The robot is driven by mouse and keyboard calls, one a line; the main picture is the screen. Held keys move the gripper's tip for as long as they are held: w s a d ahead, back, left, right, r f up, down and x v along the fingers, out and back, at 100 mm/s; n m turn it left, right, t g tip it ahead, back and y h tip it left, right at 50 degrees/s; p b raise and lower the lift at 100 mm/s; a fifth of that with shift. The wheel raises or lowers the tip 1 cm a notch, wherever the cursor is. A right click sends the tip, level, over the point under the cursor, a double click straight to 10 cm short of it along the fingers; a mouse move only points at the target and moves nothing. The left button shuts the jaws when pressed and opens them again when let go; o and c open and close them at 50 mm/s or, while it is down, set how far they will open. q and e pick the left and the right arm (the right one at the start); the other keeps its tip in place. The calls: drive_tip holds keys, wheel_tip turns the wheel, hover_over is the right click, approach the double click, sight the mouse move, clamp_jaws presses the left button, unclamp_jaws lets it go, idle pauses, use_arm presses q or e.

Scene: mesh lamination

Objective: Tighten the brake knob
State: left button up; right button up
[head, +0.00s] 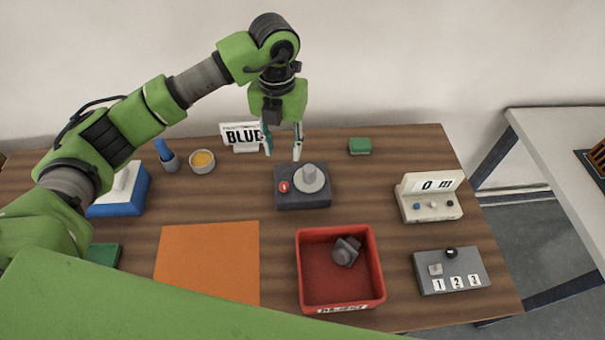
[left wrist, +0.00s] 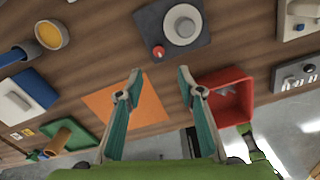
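My left gripper (head: 282,155) hangs fingers down over the back of the table, open and empty. In the left wrist view its two fingers (left wrist: 159,74) are spread apart. Near the fingertips is a dark grey box (head: 303,199) with a pale round disc and an upright grey cylinder (head: 309,173) on it. A small red knob (head: 284,187) sits at the box's left; it also shows in the left wrist view (left wrist: 158,52). The fingers appear apart from the box. No knob is labelled as the brake. My right gripper is in neither view.
A red bin (head: 302,265) with a grey part stands in front of the box, beside an orange mat (head: 205,262). A display unit (head: 430,204) and a numbered panel (head: 473,268) with a black knob are at right.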

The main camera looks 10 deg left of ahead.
use_arm(q)
drive_tip(key=p, duration=0.2)
hover_over(285, 184)
wheel_tip(285, 184, down, 5)
wheel_tip(285, 184, down, 7)
drive_tip(key=shift+p, duration=1.05)
drive_tip(key=shift+f, duration=0.6)
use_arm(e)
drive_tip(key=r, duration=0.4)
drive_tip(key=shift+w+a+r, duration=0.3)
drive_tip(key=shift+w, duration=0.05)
use_arm(q)
clamp_jaws()
